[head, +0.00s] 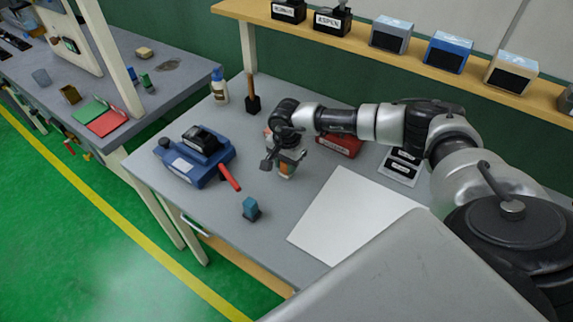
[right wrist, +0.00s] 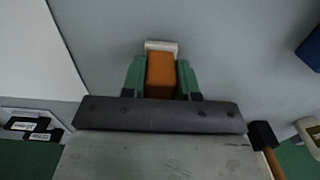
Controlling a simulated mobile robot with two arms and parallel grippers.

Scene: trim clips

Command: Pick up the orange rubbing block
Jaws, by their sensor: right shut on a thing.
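The orange rubbing block (right wrist: 160,73) is between the green fingers of my right gripper (right wrist: 160,80) in the right wrist view. The fingers are shut on its two sides. A pale strip (right wrist: 161,46) shows at the block's far end. In the head view, my right gripper (head: 287,167) points down over the grey workbench, and only a small part of the orange block (head: 285,169) shows there. I cannot tell whether the block touches the bench or is just above it. My left gripper is not in view.
On the grey workbench (head: 270,215), a blue machine (head: 195,160) with a red handle stands left of the gripper. A small blue block (head: 250,208) lies in front, a white sheet (head: 345,215) to the right. A red box (head: 340,145) and a bottle (head: 219,86) stand behind.

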